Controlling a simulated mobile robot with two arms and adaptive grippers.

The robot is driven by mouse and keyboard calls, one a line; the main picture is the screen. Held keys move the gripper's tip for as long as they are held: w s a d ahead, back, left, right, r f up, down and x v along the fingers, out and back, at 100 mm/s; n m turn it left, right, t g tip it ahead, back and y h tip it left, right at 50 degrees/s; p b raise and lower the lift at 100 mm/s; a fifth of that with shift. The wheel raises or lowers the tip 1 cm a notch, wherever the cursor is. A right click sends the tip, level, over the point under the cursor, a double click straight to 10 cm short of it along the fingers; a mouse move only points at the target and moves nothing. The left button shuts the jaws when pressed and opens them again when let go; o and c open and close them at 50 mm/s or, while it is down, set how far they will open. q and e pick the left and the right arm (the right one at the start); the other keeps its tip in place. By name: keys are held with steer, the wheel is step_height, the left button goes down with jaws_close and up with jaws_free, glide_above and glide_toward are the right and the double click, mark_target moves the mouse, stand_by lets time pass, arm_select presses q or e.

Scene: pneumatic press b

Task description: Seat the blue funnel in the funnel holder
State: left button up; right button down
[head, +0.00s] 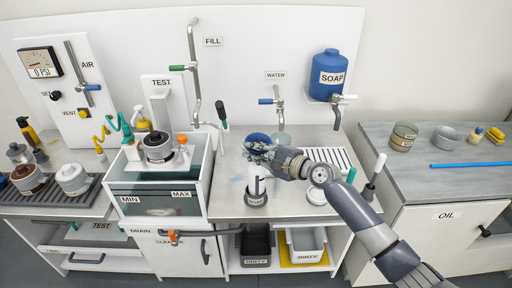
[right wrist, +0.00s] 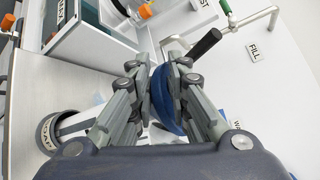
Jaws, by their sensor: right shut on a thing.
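The blue funnel (head: 257,138) is held above the middle of the worktop, near the back wall. My right gripper (head: 258,150) is shut on it. In the right wrist view the blue funnel (right wrist: 165,98) is between the two fingers, which cover much of it. I cannot pick out the funnel holder for certain. A dark cup (head: 256,201) with a pale upright cylinder stands on the worktop, in front of and below the gripper; the cup also shows in the right wrist view (right wrist: 48,130). My left gripper is not in view.
A clear tank (head: 180,186) stands to the left, with the TEST stand behind it. A tool with a black handle (head: 221,110) stands upright left of the funnel. The WATER tap (head: 279,102) and blue SOAP tank (head: 333,72) are behind. A white drain rack (head: 328,158) lies right.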

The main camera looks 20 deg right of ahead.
steer(key=shift+r+p, duration=1.75)
steer(key=shift+r, duration=0.35)
